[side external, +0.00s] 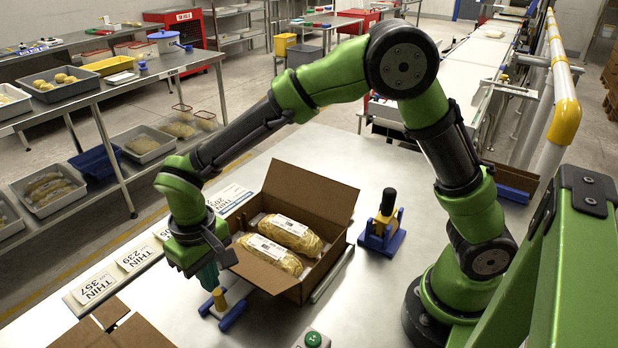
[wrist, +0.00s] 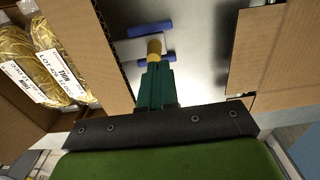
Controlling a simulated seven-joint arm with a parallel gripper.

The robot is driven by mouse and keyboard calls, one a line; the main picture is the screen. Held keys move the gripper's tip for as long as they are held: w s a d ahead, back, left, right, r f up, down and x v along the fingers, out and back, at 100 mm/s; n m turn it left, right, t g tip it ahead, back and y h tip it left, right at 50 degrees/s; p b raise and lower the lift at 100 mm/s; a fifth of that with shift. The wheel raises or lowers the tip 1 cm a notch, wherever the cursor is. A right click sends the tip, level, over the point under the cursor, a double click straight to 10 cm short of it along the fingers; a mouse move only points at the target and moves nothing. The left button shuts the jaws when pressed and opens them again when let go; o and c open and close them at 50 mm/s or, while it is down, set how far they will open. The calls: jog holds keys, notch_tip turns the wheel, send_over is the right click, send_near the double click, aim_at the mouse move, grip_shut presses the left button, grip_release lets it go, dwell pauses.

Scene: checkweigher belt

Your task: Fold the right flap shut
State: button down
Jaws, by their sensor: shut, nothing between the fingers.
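An open cardboard box (side external: 322,276) stands on the metal table, holding two clear bags of yellow food (side external: 290,233) with white labels. One tall flap (side external: 312,195) stands raised at its back. A cardboard panel (wrist: 92,45) of the box, beside the bags, also shows in the wrist view; I cannot tell for sure which flap is the right one. My gripper (side external: 209,277) is at the box's left side, outside it, pointing down. Its teal fingers (wrist: 155,85) are together and empty. They overlap the yellow post in the wrist view; contact is unclear.
A blue clamp with a yellow post (side external: 222,302) stands just below my gripper; another with a black handle (side external: 382,225) stands right of the box. Label cards (side external: 132,257) line the left edge. Flat cardboard (side external: 140,333) lies front left. A green button (side external: 312,340) is at front.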

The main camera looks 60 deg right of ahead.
jog(key=shift+d, duration=0.1)
jog(key=d, duration=0.4)
jog(key=shift+d+r, duration=0.3)
jog(key=shift+d, duration=0.1)
jog(key=shift+d+r, duration=0.1)
jog(key=shift+d+r, duration=0.4)
jog(key=shift+d, duration=0.3)
jog(key=shift+d+r, duration=0.4)
jog(key=shift+d, duration=0.35)
jog(key=shift+d+r, duration=0.4)
jog(key=shift+d, duration=0.4)
jog(key=shift+d+f, duration=0.25)
jog(key=shift+d, duration=0.65)
jog(key=shift+d+f, duration=0.2)
jog(key=shift+d, duration=0.65)
